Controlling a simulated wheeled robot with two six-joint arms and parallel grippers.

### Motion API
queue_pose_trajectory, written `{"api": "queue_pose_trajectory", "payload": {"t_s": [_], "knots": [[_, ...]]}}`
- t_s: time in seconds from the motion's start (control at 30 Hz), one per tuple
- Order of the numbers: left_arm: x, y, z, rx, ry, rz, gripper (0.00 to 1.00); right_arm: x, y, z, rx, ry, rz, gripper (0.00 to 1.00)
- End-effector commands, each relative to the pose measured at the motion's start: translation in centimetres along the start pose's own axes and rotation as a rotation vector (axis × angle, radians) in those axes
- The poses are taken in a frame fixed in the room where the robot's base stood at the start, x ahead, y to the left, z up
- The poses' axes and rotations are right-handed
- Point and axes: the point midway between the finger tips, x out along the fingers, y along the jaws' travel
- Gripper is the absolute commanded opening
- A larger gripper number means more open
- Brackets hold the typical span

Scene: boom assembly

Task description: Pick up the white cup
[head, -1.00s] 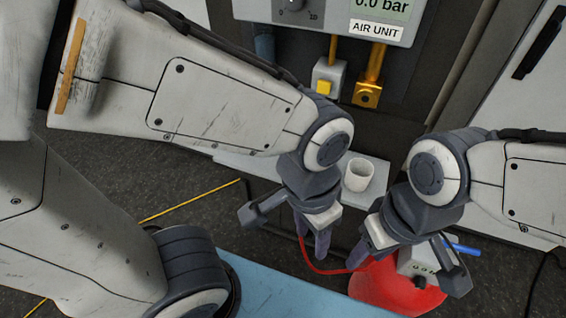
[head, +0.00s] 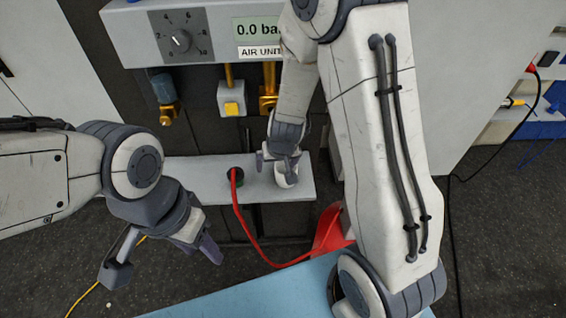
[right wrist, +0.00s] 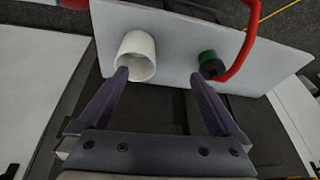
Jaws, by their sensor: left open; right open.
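The white cup (head: 287,178) stands on the pale shelf (head: 207,172) below the air unit, partly covered by my right gripper (head: 280,162) in the head view. In the right wrist view, the cup (right wrist: 139,50) is by the left fingertip of my open right gripper (right wrist: 160,76), which overlaps the cup's rim. I cannot tell whether that finger touches it. The gap between the fingers is empty. My left gripper (head: 203,245) is open and empty, in front of the shelf at the left.
A green and black fitting (head: 235,177) with a red hose (head: 252,236) sits on the shelf left of the cup. It also shows in the right wrist view (right wrist: 208,65). A blue surface (head: 230,302) lies in front.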

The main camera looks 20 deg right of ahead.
Motion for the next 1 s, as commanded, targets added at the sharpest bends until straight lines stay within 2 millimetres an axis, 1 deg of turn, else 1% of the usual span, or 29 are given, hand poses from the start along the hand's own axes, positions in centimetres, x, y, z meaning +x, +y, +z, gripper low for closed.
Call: {"api": "queue_pose_trajectory", "payload": {"t_s": [0.03, 0.1, 0.2, 0.33, 0.47, 0.67, 0.9, 1.0], "knots": [[-0.6, 0.0, 0.0, 0.000, 0.000, 0.000, 0.50, 0.6, 1.6, -0.4, 0.034, 0.008, 0.032, 1.00], [-0.7, 0.1, 0.0, 0.000, 0.000, 0.000, 0.50, 1.4, 3.0, -0.8, 0.060, 0.022, 0.062, 1.00], [-0.2, 0.0, 0.0, 0.000, 0.000, 0.000, 0.50, 2.9, 3.9, -0.9, 0.075, 0.032, 0.081, 1.00], [0.8, -0.1, 0.1, 0.000, 0.000, 0.000, 0.50, 5.2, 4.1, -1.0, 0.074, 0.034, 0.082, 1.00], [1.1, -0.1, 0.1, 0.000, -0.001, 0.000, 0.50, 6.7, 4.1, -1.2, 0.073, 0.034, 0.081, 1.00], [1.1, -0.1, 0.1, 0.000, 0.000, 0.000, 0.50, 8.0, 4.1, -1.4, 0.071, 0.034, 0.080, 1.00], [1.0, -0.1, 0.1, 0.000, 0.000, 0.000, 0.50, 11.4, 4.3, -1.9, 0.071, 0.033, 0.080, 1.00], [1.0, -0.1, 0.1, 0.000, 0.000, 0.000, 0.50, 12.1, 4.4, -1.9, 0.073, 0.034, 0.080, 1.00]]}}
